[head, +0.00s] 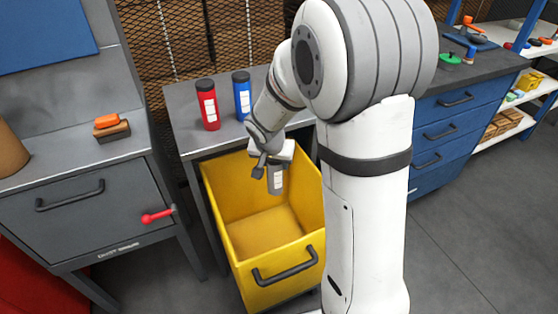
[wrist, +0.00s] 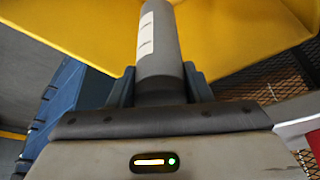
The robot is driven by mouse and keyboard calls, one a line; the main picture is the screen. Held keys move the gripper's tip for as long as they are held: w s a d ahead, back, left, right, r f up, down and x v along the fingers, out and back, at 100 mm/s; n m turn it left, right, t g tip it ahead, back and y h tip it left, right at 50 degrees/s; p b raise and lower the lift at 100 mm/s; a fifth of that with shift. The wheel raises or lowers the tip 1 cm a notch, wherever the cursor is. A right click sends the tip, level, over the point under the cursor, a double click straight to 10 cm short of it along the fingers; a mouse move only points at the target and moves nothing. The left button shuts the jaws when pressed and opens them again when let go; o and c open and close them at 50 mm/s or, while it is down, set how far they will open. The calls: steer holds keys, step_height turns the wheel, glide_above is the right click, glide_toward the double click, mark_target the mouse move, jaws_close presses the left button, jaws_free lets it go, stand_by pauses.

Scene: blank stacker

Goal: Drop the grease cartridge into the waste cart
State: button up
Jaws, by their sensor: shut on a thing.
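The grease cartridge (head: 277,180) is a grey cylinder with a white label, hanging upright over the yellow waste cart (head: 288,250). My gripper (head: 271,167) is shut on the cartridge near its upper end, above the cart's open top at its back right. In the wrist view the grey cartridge (wrist: 158,50) stands out between the two dark fingers, with the yellow cart (wrist: 70,25) behind it. The visible cart floor is bare. My arm hides part of the cart's right side.
A red bottle (head: 208,105) and a blue bottle (head: 242,95) stand on the grey bench behind the cart. A grey cabinet (head: 90,210) with a red handle (head: 157,216) stands at left. Blue drawers (head: 440,130) stand at right, with clear floor (head: 470,240) in front.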

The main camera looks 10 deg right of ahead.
step_height(320, 180, down, 4)
steer(key=shift+f+b, duration=0.15)
steer(key=shift+b, duration=1.05)
steer(key=o, duration=1.3)
steer(key=shift+p+v, duration=0.95)
steer(key=shift+v, duration=3)
